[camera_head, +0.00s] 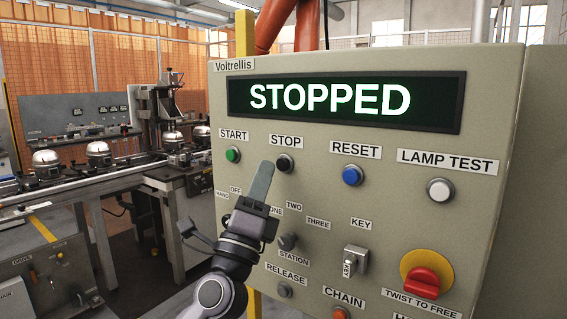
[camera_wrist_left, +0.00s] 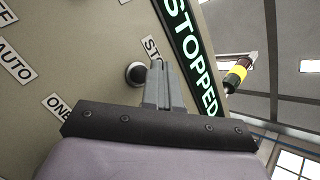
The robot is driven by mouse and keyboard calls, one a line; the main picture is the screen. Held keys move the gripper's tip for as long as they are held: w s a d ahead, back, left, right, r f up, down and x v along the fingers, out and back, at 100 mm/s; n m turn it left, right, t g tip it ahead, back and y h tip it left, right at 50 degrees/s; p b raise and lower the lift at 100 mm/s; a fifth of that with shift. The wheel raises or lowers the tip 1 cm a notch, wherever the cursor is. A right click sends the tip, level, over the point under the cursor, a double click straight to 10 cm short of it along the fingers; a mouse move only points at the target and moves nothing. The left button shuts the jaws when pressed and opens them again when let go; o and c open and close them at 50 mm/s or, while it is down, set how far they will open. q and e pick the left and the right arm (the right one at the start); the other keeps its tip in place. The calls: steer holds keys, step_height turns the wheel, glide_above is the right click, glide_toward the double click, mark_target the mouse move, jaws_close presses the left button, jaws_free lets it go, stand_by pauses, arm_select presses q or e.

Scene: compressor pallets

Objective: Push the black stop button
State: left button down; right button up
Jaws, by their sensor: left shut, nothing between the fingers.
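The black stop button (camera_head: 284,163) sits on the beige panel (camera_head: 330,125) under the STOP label, and its cap shows clear of my fingers. My left gripper (camera_head: 266,166) is shut and empty, its fingertips pointing up just left of the button. In the left wrist view the black button (camera_wrist_left: 135,74) shows right beside the closed fingertips (camera_wrist_left: 158,66), which cover part of the STOP label. I cannot tell whether the fingers touch the panel. The display (camera_head: 345,100) reads STOPPED. My right gripper is not in view.
Close by are the green start button (camera_head: 233,155), blue reset button (camera_head: 352,175) and white lamp test button (camera_head: 440,189). Below are a station selector (camera_head: 287,242), a key switch (camera_head: 355,260) and a red twist-to-free knob (camera_head: 424,281). A conveyor line (camera_head: 85,175) stands at left.

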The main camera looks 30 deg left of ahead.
arm_select(q)
steer(key=s, duration=0.5)
steer(key=shift+s+a, duration=0.15)
steer(key=shift+a, duration=0.05)
stand_by(0.7)
steer(key=d+f+n+g+h+p, duration=0.25)
steer(key=f+n+g, duration=0.75)
steer(key=f, duration=1.9)
steer(key=s+d+f+n+g+h, duration=0.1)
steer(key=s+d+f+n+g, duration=0.2)
steer(key=s+f+n, duration=0.2)
steer(key=s+d+f+n+g+h, duration=0.2)
steer(key=s+d+f+n+g, duration=0.1)
steer(key=s+f, duration=0.7)
step_height(320, 180, down, 4)
steer(key=shift+s+d+f+n, duration=0.15)
steer(key=shift+d+n, duration=0.5)
steer(key=shift+n, duration=0.35)
